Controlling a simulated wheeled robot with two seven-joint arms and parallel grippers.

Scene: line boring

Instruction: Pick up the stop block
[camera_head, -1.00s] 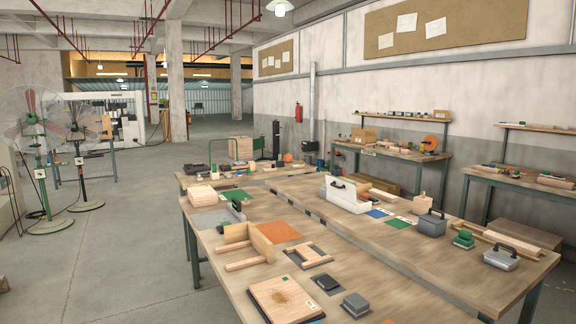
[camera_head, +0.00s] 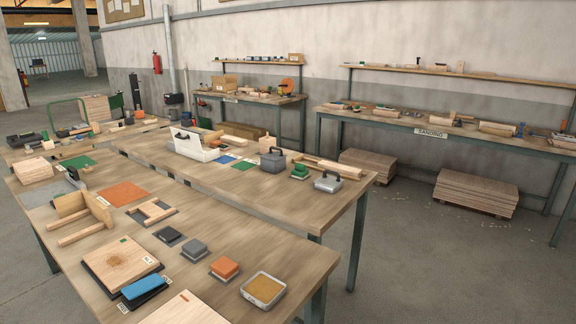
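I cannot tell which thing is the stop block. Several block-like things lie on the near workbench (camera_head: 215,258): a grey block (camera_head: 194,248), an orange block (camera_head: 224,267), a blue block (camera_head: 144,287) and a dark flat block (camera_head: 168,235). A pale wooden block stack (camera_head: 33,169) sits at its far left. Neither of my grippers is in view.
A wooden board (camera_head: 121,262), a tan-topped tray (camera_head: 264,290) and a wooden frame (camera_head: 152,211) take up the near bench. A white toolbox (camera_head: 194,146) stands on the middle bench. A sanding bench (camera_head: 455,135) lines the wall, with stacked boards (camera_head: 475,191) below. Floor (camera_head: 420,260) at right is clear.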

